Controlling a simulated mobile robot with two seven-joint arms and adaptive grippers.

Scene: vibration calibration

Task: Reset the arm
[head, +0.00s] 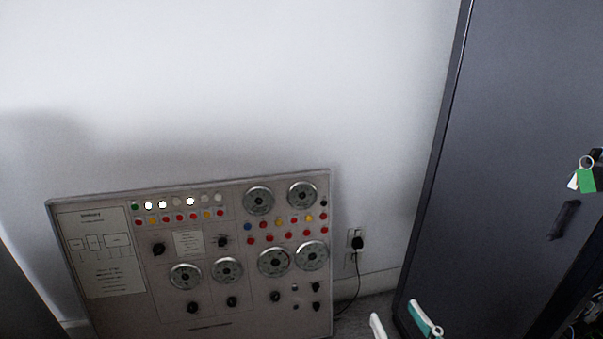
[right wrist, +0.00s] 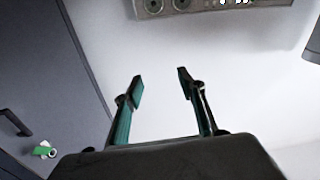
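My right gripper (head: 402,322) shows at the bottom edge of the head view, right of the control panel (head: 110,304) and in front of the dark cabinet. In the right wrist view its two green-and-dark fingers (right wrist: 159,90) stand apart with nothing between them. The gripper is open and touches nothing that I can see. The control panel has dials, knobs, lamps and colored buttons; its edge also shows at the top of the right wrist view (right wrist: 215,5). My left gripper is not in view.
A tall dark cabinet (head: 510,110) stands at the right, with a handle (head: 565,219) and keys with a green tag (head: 586,181). A black plug sits in a wall outlet (head: 356,240), its cord running down. The white wall (head: 230,80) above the panel is clear.

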